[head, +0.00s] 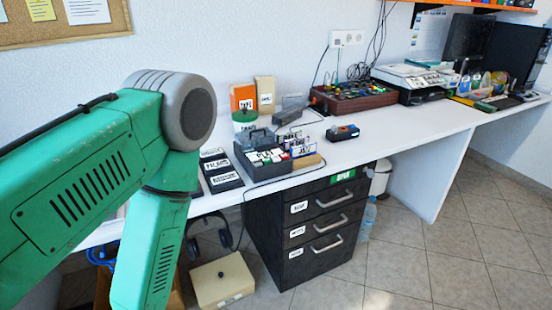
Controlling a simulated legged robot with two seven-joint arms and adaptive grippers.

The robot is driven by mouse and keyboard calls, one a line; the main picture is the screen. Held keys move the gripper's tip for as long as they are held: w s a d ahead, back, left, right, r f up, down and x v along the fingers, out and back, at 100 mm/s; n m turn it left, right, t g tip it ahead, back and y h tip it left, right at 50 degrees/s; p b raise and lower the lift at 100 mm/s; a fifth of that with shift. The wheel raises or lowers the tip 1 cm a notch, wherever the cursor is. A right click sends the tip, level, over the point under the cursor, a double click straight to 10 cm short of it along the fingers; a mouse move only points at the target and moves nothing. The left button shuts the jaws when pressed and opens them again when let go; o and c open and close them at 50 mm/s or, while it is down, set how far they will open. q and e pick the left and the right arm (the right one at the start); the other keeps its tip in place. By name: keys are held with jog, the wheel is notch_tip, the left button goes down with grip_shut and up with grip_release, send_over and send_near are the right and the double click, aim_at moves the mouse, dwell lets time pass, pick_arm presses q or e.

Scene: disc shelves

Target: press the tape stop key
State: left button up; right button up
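No tape stop key can be made out. A dark grey unit with a handle and several light and coloured blocks or keys (262,153) stands on the white desk, but its markings are too small to read. Left of it lie black items with white labels (219,170), partly behind my green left arm. A small dark box with an orange end and a blue knob (342,132) sits alone to the right. My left arm fills the left of the view and covers part of the desk. Neither gripper is in view.
A wooden-sided control panel (352,97) and a printer-like machine (411,82) stand farther right on the white desk (385,138). A black drawer cabinet (312,228) stands below. A beige box (223,279) and headphones (212,238) are under the desk. Tiled floor lies open at right.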

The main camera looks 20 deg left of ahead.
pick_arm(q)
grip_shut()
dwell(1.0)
